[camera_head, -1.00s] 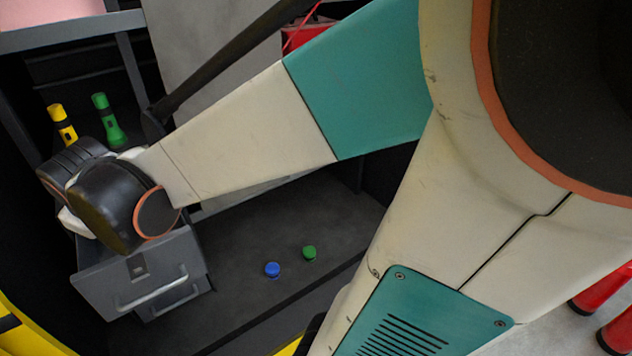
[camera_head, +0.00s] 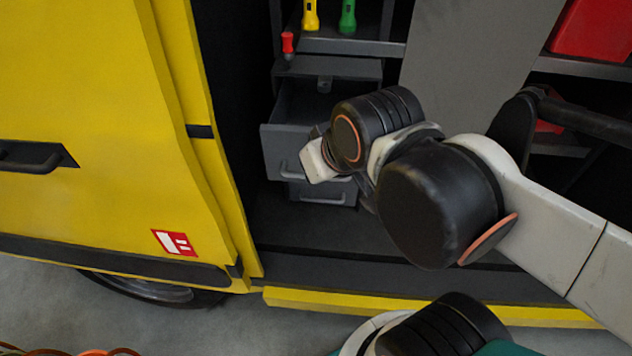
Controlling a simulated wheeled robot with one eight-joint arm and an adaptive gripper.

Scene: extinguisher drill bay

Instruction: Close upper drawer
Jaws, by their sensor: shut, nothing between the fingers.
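The upper drawer (camera_head: 272,145) is grey and pulled out of its cabinet inside the vehicle bay, with its dark inside showing from above. Its bar handle is partly hidden by my arm. The lower drawer (camera_head: 328,192) beneath it sits further back and looks closed. My gripper (camera_head: 318,163), a pale end piece beyond the black wrist joint, is in front of the upper drawer's front panel, over its right part. It is shut and empty. Its fingertips are not clearly visible, and I cannot tell whether it touches the drawer.
A yellow flashlight (camera_head: 310,14), a green flashlight (camera_head: 347,16) and a red-handled tool (camera_head: 287,44) stand above the drawers. A yellow vehicle panel (camera_head: 90,100) is close on the left. A yellow sill (camera_head: 400,306) runs along the front. A red case (camera_head: 592,30) is at upper right.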

